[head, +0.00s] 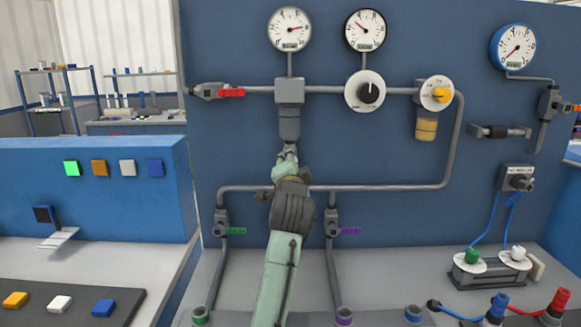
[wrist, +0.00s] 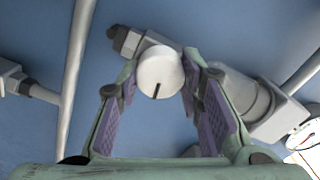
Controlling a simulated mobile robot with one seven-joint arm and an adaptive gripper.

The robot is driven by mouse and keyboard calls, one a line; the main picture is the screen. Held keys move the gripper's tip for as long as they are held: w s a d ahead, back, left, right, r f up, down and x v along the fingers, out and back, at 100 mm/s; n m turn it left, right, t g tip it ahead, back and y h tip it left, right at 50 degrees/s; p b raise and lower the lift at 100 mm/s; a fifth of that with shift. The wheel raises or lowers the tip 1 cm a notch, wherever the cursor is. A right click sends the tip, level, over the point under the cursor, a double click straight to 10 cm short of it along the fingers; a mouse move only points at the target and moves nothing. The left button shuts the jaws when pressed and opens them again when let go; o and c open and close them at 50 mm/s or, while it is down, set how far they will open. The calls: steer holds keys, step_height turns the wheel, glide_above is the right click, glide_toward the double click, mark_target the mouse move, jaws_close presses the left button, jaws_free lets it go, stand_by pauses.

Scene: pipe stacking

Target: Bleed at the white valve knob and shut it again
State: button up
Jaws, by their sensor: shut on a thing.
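The white valve knob (wrist: 160,68) is a round white cap with a short black mark near its lower edge in the wrist view. It sits on a dark fitting beside a grey cylinder (wrist: 236,92). My gripper (wrist: 160,80) has its two purple-padded fingers on either side of the knob, with the tips closed on it. In the head view my gripper (head: 287,160) is just below the grey filter body (head: 290,122) under the left gauge, and my arm and gripper hide the knob there.
A black-knobbed regulator (head: 365,91) and a yellow-knobbed unit (head: 437,94) are to the right. A horizontal pipe (head: 385,188) runs behind my wrist, with green (head: 236,231) and purple (head: 351,230) valve handles below.

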steer(key=shift+m, duration=1)
steer(key=o, duration=1.2)
steer(key=shift+c, duration=0.2)
steer(key=s, duration=1.2)
